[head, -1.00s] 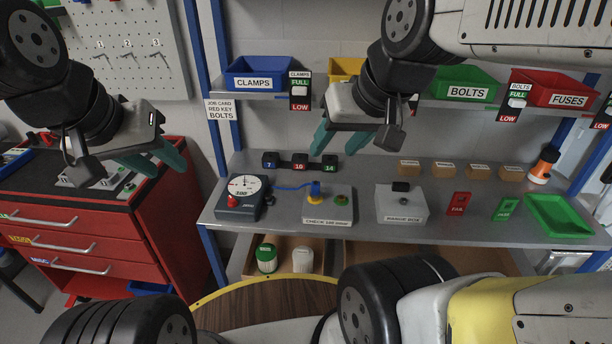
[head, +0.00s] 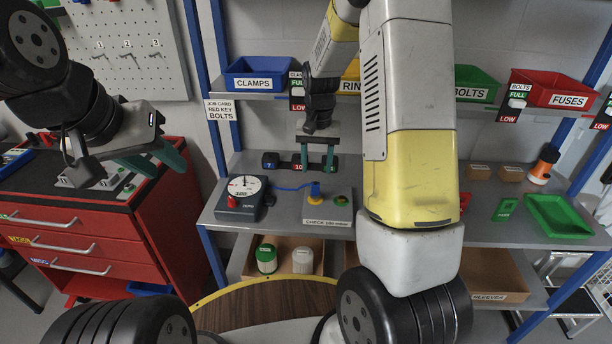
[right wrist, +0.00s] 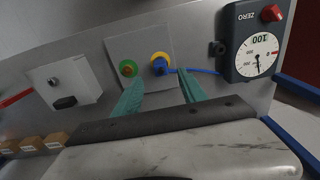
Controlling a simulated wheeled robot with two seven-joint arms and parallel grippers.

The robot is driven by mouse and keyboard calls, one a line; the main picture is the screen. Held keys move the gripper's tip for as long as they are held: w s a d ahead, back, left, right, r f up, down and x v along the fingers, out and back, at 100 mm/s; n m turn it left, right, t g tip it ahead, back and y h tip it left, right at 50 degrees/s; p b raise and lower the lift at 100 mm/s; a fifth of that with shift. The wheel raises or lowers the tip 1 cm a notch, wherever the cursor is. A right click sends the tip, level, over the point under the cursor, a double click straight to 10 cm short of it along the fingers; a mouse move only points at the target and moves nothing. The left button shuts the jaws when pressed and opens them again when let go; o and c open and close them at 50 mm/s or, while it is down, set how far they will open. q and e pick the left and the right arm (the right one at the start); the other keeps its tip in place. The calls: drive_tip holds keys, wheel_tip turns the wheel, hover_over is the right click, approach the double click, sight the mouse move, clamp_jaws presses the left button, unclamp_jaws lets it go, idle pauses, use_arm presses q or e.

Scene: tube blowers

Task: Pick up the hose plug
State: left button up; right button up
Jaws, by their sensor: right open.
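The hose plug (head: 315,190) is a blue piece with a yellow ring, standing on the grey check block (head: 328,214). A blue hose (head: 288,188) runs from it to the gauge box (head: 240,198). In the right wrist view the plug (right wrist: 160,66) shows just beyond the fingertips, roughly between them. My right gripper (head: 315,168) is open and empty, behind and above the plug in the head view; its green fingers also show in the right wrist view (right wrist: 160,88). My left gripper (head: 165,168) is open and empty over the red cabinet.
A green tray (head: 558,216) is at the right. Bins (head: 260,74) line the shelf above.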

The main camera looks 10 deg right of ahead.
sight(316, 184)
drive_tip(key=shift+w+f, duration=0.25)
drive_tip(key=shift+f, duration=0.75)
wheel_tip(316, 184, down, 7)
drive_tip(key=shift+w+f, duration=0.1)
clamp_jaws()
